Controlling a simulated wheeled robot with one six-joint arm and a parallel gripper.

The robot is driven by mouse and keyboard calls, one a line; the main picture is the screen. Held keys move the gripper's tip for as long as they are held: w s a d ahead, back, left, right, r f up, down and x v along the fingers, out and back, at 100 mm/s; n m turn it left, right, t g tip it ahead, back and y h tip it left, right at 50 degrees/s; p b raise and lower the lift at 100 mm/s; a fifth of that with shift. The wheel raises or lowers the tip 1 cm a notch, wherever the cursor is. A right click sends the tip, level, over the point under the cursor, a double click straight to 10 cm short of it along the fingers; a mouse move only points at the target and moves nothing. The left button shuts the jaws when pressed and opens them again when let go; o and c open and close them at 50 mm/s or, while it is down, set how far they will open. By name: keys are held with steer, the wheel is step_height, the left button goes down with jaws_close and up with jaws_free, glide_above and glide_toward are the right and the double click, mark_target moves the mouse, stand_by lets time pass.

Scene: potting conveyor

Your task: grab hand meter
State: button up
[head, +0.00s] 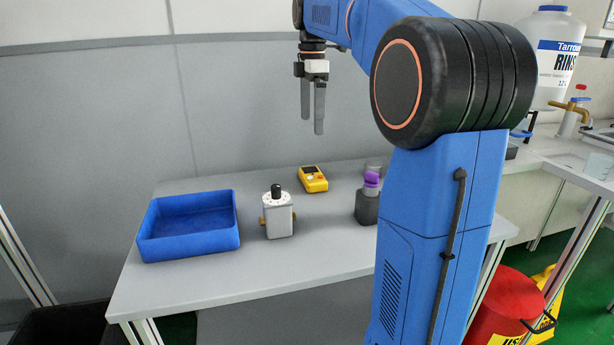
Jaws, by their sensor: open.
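The hand meter (313,179) is a small yellow handheld device with a dark screen. It lies on the grey table (225,285) toward the back, right of the white device. My gripper (312,125) is open and empty, with its fingers pointing down. It hangs well above the table, over the area of the hand meter, and is not touching anything. How far it is in depth from the meter I cannot tell.
A blue tray (189,246) stands at the left of the table. A white device with a black knob (278,216) stands in the middle. A dark bottle with a purple top (367,205) stands at the right, partly near my arm. The table's front is clear.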

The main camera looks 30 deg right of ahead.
glide_above(313, 174)
steer(key=f, duration=1.2)
steer(key=shift+w+a, duration=0.1)
steer(key=shift+a, duration=0.1)
steer(key=shift+d+f, duration=0.2)
steer(key=shift+f, duration=2.45)
steer(key=c, duration=0.9)
